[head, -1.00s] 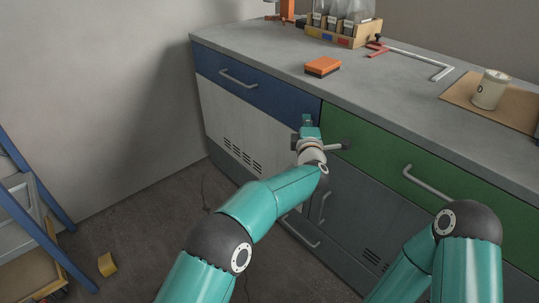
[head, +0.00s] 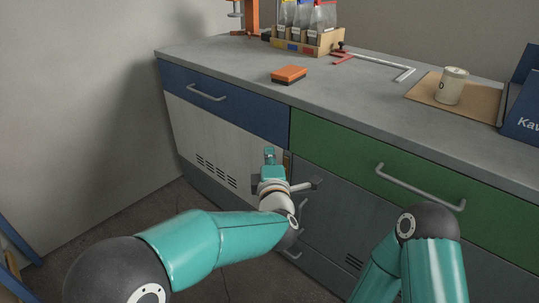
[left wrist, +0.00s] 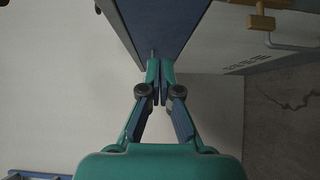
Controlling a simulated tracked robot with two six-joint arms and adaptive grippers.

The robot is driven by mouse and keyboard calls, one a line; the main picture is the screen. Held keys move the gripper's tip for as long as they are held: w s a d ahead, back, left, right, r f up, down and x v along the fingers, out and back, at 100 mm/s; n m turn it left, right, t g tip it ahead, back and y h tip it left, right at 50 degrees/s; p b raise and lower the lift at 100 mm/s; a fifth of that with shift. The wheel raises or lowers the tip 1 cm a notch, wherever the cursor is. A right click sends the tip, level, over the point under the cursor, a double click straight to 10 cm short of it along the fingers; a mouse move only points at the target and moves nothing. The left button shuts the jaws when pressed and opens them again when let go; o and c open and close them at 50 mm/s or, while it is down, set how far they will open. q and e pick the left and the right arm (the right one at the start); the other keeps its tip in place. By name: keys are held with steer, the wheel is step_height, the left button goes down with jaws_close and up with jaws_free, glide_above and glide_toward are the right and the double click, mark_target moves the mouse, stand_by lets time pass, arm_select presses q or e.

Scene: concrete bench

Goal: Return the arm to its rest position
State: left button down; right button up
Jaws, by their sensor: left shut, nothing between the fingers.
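My left gripper (head: 270,153) is in front of the bench cabinet, below the seam between the blue drawer (head: 228,104) and the green drawer (head: 385,168). Its fingers are small in the head view. In the left wrist view, the left gripper (left wrist: 161,65) has its two fingertips together with nothing between them. A blue panel (left wrist: 155,22) shows beyond the tips; I cannot tell if they touch it. My right arm shows only in part at the lower right of the head view, and its gripper is out of view.
On the grey benchtop (head: 345,92) are an orange block (head: 289,74), a wooden rack of bags (head: 305,42), a red and grey clamp (head: 375,62), a pale canister (head: 450,86) on a brown board (head: 418,92), and a blue box (head: 525,110). Drawer handles jut out. Floor shows at lower left.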

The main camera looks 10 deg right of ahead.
arm_select(q)
steer(key=w+a+f+n+g+y, duration=0.1)
steer(key=w+a+f+y, duration=0.1)
steer(key=a+f, duration=0.6)
steer(key=w+a+f+n+g+y, duration=0.15)
steer(key=a+f, duration=0.35)
steer(key=a, duration=0.5)
steer(key=s+a+f+m+g, duration=0.25)
steer(key=a+f, duration=0.25)
steer(key=f, duration=0.3)
steer(key=s+a+f+m+g, duration=0.1)
steer(key=s+a+f+g, duration=0.1)
steer(key=s+a+f, duration=0.4)
steer(key=s+f+m+g+h, duration=0.3)
steer(key=s+f+m+g, duration=0.2)
steer(key=s+f, duration=0.75)
steer(key=s+d+f+m+g+h, duration=0.1)
steer(key=s+d+m+g, duration=0.25)
steer(key=s, duration=0.55)
steer(key=s+d+f+m+g+h, duration=0.1)
steer(key=s+d+m+g+h, duration=0.15)
steer(key=s+m, duration=0.45)
step_height(320, 180, up, 36)
steer(key=s+n+p, duration=0.1)
steer(key=p, duration=3.5)
steer(key=shift+s+r+n+t+y, duration=0.15)
steer(key=shift+n+t+y, duration=0.15)
steer(key=shift+n+y, duration=0.1)
